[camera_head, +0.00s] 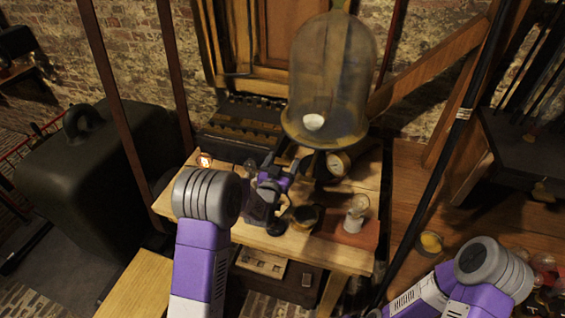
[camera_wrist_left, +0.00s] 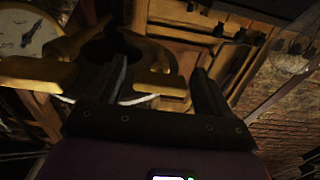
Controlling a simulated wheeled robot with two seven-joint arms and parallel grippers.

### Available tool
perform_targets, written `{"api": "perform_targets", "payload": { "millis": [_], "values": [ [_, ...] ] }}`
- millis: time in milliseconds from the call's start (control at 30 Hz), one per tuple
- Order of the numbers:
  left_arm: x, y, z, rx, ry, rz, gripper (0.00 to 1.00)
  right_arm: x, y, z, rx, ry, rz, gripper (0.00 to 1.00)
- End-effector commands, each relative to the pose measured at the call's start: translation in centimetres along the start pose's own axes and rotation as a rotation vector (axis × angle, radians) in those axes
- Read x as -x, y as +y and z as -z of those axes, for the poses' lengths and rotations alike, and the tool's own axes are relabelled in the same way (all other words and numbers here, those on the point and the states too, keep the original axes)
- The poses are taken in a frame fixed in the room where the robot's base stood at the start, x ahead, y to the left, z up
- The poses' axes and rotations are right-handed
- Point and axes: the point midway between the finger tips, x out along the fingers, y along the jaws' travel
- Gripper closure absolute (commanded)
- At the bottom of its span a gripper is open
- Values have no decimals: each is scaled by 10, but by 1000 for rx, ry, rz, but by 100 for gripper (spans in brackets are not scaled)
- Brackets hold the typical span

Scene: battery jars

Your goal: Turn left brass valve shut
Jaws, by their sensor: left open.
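A brass valve handle (camera_wrist_left: 60,72) with stubby lobes fills the left of the left wrist view, close to my fingers. My left gripper (camera_wrist_left: 163,85) is open. One finger overlaps the handle in the picture and the other stands to its right; I cannot tell whether either touches. In the head view my left gripper (camera_head: 281,168) is over the back of the small wooden table, just left of the round gauge (camera_head: 338,163). The valve cannot be made out there. My right arm shows at the lower right, but its gripper is not visible.
On the table (camera_head: 335,256) stand a small glass jar (camera_head: 356,213) and a dark round pot (camera_head: 305,217). A glowing bulb (camera_head: 204,160) is at the left edge. A dark ribbed box (camera_head: 243,122) stands behind.

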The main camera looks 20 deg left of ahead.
Motion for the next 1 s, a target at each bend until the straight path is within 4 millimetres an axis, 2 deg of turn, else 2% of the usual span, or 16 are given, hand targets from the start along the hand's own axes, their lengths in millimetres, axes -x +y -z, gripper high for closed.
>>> {"api": "perform_targets", "payload": {
  "millis": [167,400,600,1000],
  "values": [
    [13,0,0,1,-2,0,19,0,0,0,0,0,0,57],
    [49,0,0,1,-3,0,19,1,0,0,0,0,0,57],
    [70,0,0,-1,-1,0,19,1,0,0,0,0,0,57],
    [75,0,0,-1,0,0,19,0,0,0,0,0,0,57]
  ]
}}
